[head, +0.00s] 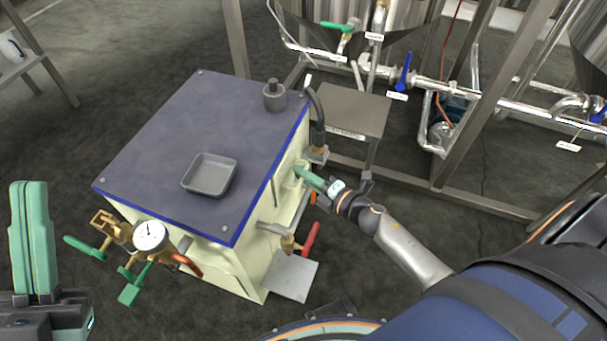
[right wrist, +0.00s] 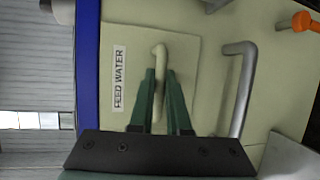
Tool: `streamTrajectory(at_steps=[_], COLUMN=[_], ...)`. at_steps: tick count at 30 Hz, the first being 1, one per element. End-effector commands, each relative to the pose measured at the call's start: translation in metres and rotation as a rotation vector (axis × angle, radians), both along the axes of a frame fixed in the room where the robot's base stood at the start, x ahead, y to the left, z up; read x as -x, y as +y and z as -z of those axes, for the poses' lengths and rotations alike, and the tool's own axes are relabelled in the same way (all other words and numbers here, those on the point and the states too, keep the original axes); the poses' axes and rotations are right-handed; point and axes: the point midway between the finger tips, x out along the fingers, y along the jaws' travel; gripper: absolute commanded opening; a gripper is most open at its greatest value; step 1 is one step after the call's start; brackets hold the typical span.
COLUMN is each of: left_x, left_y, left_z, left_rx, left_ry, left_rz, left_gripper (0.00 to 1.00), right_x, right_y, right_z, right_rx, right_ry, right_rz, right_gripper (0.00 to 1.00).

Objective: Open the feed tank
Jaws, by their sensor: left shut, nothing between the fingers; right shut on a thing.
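The feed tank appears to be the cream cabinet (head: 235,266) with a blue-edged grey top, in the middle of the head view. On its side, the right wrist view shows a cream panel (right wrist: 185,52) with a "FEED WATER" label (right wrist: 119,78) and a cream bar handle (right wrist: 159,58). My right gripper (head: 303,173) is at that side, its green fingers shut on the handle. The panel looks flush with the cabinet side, but its far edge is partly hidden by the fingers. My left gripper (head: 30,187) is shut and empty, pointing up at the left.
A grey tray (head: 210,174) and a grey capped fitting (head: 274,95) are on the cabinet top. A gauge (head: 150,236) and green-handled valves project at the front. A grey bent pipe (right wrist: 241,88) and red handle (head: 311,238) are near the panel. A steel pipe frame stands behind.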

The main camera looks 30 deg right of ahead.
Motion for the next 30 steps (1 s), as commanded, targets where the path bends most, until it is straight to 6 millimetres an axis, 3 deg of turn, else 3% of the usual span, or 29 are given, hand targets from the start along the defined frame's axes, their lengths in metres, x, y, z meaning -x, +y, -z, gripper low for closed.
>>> streamTrajectory(at_steps=[20, 30], left_x=[0.0, 0.0], left_y=[0.0, 0.0], left_z=[0.0, -0.003], left_rx=[-0.001, -0.005], left_ry=[-0.001, -0.002], left_rz=[-0.001, -0.003], left_gripper=[0.0, 0.0], right_x=[0.003, 0.065], right_y=[-0.003, -0.057], right_z=[0.001, 0.002], right_rx=[0.001, 0.003], right_ry=[0.002, 0.008], right_rz=[-0.001, 0.001], right_gripper=[0.0, 0.0])
